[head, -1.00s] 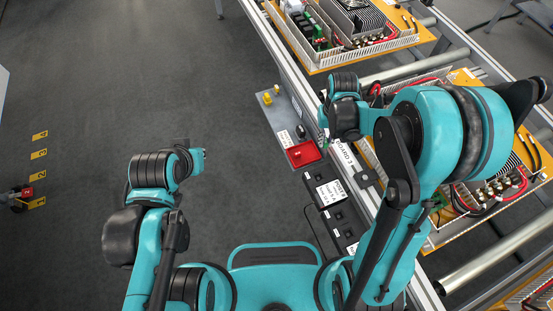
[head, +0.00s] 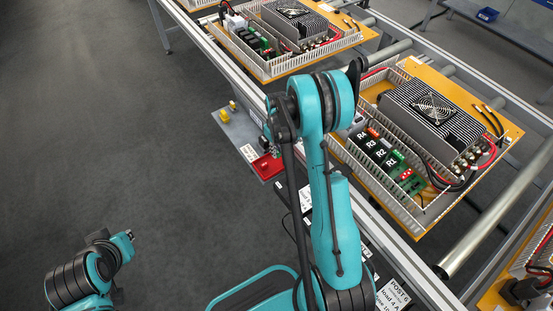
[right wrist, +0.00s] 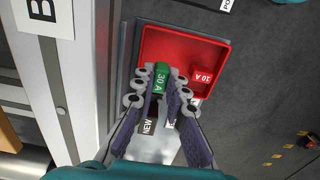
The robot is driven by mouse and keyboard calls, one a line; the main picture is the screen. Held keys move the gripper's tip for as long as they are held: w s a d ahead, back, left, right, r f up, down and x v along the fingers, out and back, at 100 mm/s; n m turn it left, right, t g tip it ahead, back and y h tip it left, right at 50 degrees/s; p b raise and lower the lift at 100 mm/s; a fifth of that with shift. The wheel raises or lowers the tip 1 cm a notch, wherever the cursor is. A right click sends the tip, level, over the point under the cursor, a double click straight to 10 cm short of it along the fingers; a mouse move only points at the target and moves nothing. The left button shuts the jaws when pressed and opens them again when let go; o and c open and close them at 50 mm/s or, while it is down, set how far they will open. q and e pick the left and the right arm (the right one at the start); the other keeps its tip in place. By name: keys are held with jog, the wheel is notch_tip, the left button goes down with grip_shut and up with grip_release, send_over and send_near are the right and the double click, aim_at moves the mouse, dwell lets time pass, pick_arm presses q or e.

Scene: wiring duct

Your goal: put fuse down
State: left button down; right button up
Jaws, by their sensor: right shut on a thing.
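In the right wrist view my right gripper (right wrist: 160,84) is shut on a green fuse (right wrist: 161,76) marked 30 A. The fuse shows in front of the lower left part of a red tray (right wrist: 200,50); I cannot tell whether it touches the tray. A red fuse (right wrist: 202,75) with a white label lies in the tray's right part. In the head view the red tray (head: 267,166) sits beside the conveyor, and my right arm reaches down close to it; the fuse does not show clearly there. My left gripper (head: 125,238) is at lower left, its jaws unclear.
A board (head: 505,150) with wire ducts, a finned unit and relays lies on the conveyor to the right. Another board (head: 258,68) lies farther back. A grey panel (head: 232,125) with yellow parts adjoins the tray. Open floor is at left.

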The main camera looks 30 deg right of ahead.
notch_tip(320, 180, down, 4)
jog(key=shift+r+b, duration=0.25)
jog(key=shift+b, duration=0.45)
jog(key=shift+r, duration=0.1)
jog(key=o, duration=0.5)
jog(key=shift+c, duration=0.2)
